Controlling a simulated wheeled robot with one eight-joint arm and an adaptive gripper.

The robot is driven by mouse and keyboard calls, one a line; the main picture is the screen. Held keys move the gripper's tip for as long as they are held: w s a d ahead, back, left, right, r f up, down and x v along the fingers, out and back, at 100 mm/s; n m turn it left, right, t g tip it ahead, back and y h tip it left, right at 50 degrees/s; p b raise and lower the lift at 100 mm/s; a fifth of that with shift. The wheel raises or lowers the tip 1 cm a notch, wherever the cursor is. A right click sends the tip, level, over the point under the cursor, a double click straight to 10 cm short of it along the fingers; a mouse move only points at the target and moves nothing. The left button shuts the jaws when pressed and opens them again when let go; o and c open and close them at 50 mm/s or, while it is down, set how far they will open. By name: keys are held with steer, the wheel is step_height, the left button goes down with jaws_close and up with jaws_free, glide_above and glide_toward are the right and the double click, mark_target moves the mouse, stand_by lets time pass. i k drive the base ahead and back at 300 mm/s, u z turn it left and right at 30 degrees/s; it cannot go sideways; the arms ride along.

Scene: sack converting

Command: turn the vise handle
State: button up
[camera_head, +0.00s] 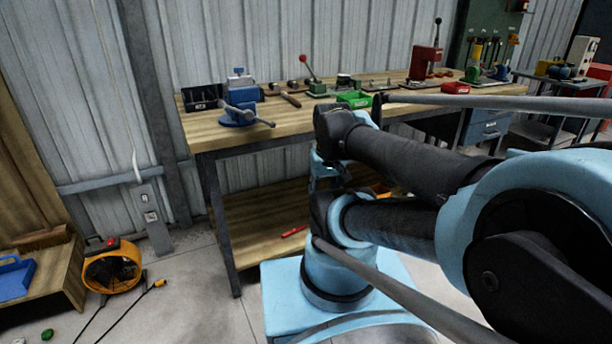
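A blue bench vise (239,93) stands near the left front corner of the wooden workbench (225,130). Its grey vise handle (262,121) is a thin bar across the front of the vise, sloping down to the right. Nothing touches the handle. My light blue and dark arm fills the right half of the view, to the right of the vise and apart from it. I cannot make out my gripper or its fingers in this view.
A black bin (201,97) stands left of the vise, and a hammer (290,99) lies to its right. An orange blower (112,271) sits on the floor at left.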

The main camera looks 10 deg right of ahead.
mark_target(249, 116)
steer(key=u, duration=0.15)
steer(key=k, duration=1.05)
steer(key=z, duration=0.65)
